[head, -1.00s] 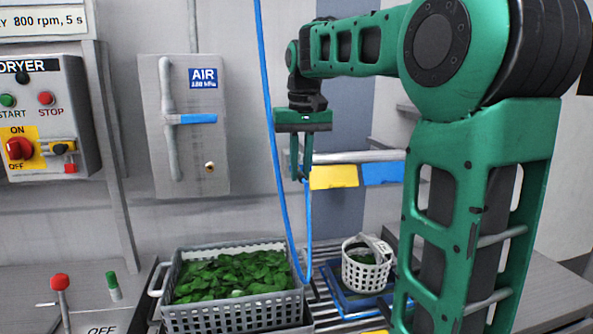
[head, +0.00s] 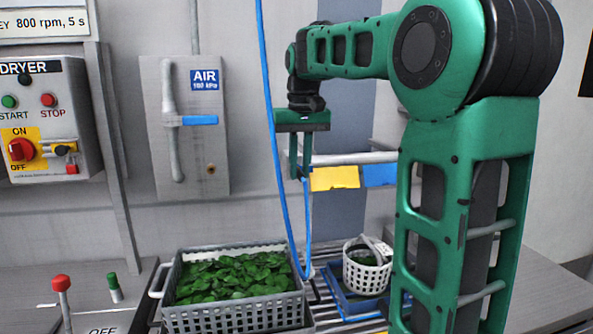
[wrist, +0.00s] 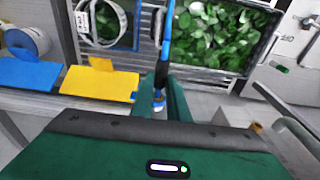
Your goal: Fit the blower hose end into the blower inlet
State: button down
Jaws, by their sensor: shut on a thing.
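The blue blower hose (head: 267,75) hangs from above, loops down near the baskets and rises to my gripper (head: 300,172). In the wrist view my gripper (wrist: 168,102) is shut on the hose end, whose pale metallic tip (wrist: 159,100) shows between the fingers. A small brass fitting (head: 211,169) sits low on the grey AIR panel (head: 155,105), left of my gripper; it may be the blower inlet, but I cannot tell for sure. My gripper is apart from that panel. A brass piece also shows at the lower right of the wrist view (wrist: 254,129).
A grey crate of greens (head: 235,311) and a small white basket (head: 367,275) on a blue tray (head: 345,299) stand below. A rail with yellow (head: 335,178) and blue tags is behind my gripper. The dryer box (head: 45,115) is left. Clear space lies before the AIR panel.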

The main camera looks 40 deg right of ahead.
jog(key=shift+w+d, duration=0.1)
jog(key=shift+w, duration=0.2)
jog(key=c, duration=1.6)
grip_release()
jog(key=shift+c, duration=0.2)
